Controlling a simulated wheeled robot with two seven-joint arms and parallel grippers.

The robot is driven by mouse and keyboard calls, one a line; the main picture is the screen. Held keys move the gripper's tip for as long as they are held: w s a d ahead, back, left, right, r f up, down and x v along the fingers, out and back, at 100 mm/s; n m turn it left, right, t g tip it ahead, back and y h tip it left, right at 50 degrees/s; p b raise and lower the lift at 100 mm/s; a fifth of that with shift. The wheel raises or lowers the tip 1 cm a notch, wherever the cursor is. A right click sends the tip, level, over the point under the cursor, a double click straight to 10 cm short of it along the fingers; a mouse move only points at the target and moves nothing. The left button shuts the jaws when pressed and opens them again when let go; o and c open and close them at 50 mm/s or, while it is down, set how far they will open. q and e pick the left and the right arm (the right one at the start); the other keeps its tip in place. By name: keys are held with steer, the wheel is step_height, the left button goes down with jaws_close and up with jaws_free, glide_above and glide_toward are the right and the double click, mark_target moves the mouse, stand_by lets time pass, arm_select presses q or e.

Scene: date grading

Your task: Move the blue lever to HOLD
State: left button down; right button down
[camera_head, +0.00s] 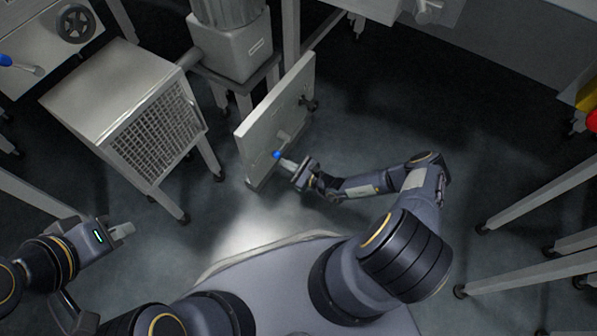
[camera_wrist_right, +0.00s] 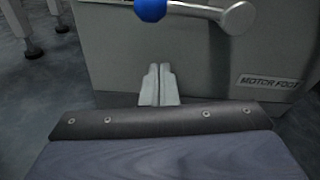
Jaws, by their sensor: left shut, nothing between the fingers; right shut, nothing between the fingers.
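A lever with a blue ball knob (camera_head: 276,155) is on the upright pale panel (camera_head: 262,118) at the middle of the head view. The right wrist view shows the blue knob (camera_wrist_right: 150,9) at the top edge, partly cut off, with a grey bar (camera_wrist_right: 205,10) ending in a round hub to its right. My right gripper (camera_head: 290,164) is shut and empty, close to the knob; its fingertips (camera_wrist_right: 159,70) appear below the knob with a gap in the picture. Contact cannot be told. My left gripper (camera_head: 124,230) is shut and empty, far from the panel. No HOLD mark is readable.
A second blue-ended lever (camera_head: 22,66) and a dark handwheel (camera_head: 75,24) are on the machine at upper left. A grille-sided box (camera_head: 125,90) stands left of the panel. A plate reading MOTOR FOOT (camera_wrist_right: 268,82) is on the grey surface.

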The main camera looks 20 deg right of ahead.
steer(key=shift+b+x, duration=0.3)
steer(key=shift+x, duration=0.8)
steer(key=r, duration=0.1)
steer(key=s+r, duration=0.1)
steer(key=shift+s+d+r, duration=0.1)
steer(key=shift+d+r, duration=0.1)
steer(key=shift+r, duration=0.2)
steer(key=shift+s+a+r, duration=0.1)
steer(key=shift+s+r, duration=0.1)
steer(key=shift+r, duration=0.4)
steer(key=shift+r+p, duration=0.1)
steer(key=shift+p, duration=0.25)
